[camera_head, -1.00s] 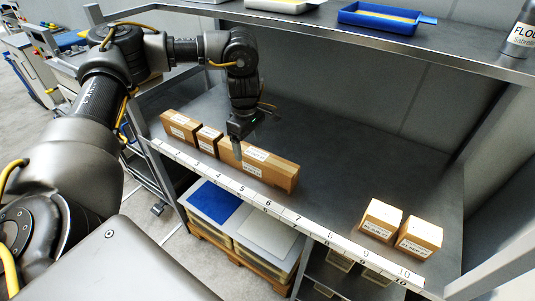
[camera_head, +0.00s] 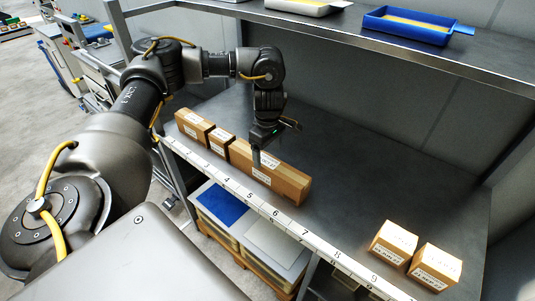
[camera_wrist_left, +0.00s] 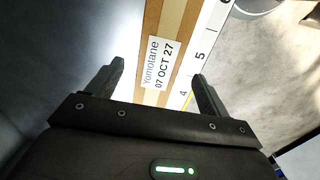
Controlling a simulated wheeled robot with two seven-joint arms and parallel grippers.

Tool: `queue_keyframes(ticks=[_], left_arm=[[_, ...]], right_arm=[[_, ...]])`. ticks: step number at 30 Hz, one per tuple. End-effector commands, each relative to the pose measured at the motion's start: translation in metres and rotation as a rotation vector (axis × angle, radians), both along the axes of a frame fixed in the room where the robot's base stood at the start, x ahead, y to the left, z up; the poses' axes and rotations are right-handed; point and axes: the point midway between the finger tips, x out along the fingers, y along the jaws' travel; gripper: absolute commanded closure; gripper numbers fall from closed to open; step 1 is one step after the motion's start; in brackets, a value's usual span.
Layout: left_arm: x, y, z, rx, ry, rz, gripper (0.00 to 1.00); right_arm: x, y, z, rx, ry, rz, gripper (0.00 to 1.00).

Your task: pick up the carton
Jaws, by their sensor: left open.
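A long brown carton (camera_head: 290,182) with white labels lies along the front edge of the metal shelf. Two shorter brown cartons, one at the far left (camera_head: 194,126) and one beside it (camera_head: 221,142), stand in the same row. My left gripper (camera_head: 258,159) points down at the long carton and hides part of it. In the left wrist view the open fingers (camera_wrist_left: 158,73) are on either side of a carton (camera_wrist_left: 172,25) labelled "Yomotane 07 OCT 27". I cannot tell whether they touch it. My right gripper is not in view.
Two small cartons, one (camera_head: 394,243) and another (camera_head: 435,266), stand at the right of the shelf. A numbered strip (camera_head: 290,224) runs along its front edge. An upper shelf holds a blue tray (camera_head: 408,29). The shelf behind the cartons is clear.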

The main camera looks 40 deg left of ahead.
Motion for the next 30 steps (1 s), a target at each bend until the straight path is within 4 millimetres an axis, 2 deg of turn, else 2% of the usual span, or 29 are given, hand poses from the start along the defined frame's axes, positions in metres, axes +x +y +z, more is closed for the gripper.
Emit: queue_keyframes(ticks=[5, 10, 15, 23, 30], left_arm=[[-0.001, 0.001, -0.007, -0.001, 0.004, 0.002, 0.20], [0.001, 0.005, -0.029, 0.002, 0.006, 0.003, 0.20], [0.002, 0.004, -0.049, 0.000, 0.003, 0.002, 0.20], [0.002, 0.004, -0.052, 0.000, 0.001, 0.002, 0.20], [0.002, 0.004, -0.052, 0.000, 0.001, 0.002, 0.51]], right_arm=[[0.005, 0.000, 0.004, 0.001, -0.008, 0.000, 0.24], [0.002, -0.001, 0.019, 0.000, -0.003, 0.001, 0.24], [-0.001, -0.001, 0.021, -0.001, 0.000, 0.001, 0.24], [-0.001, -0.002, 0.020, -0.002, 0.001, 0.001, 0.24], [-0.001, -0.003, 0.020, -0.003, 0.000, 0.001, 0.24]])
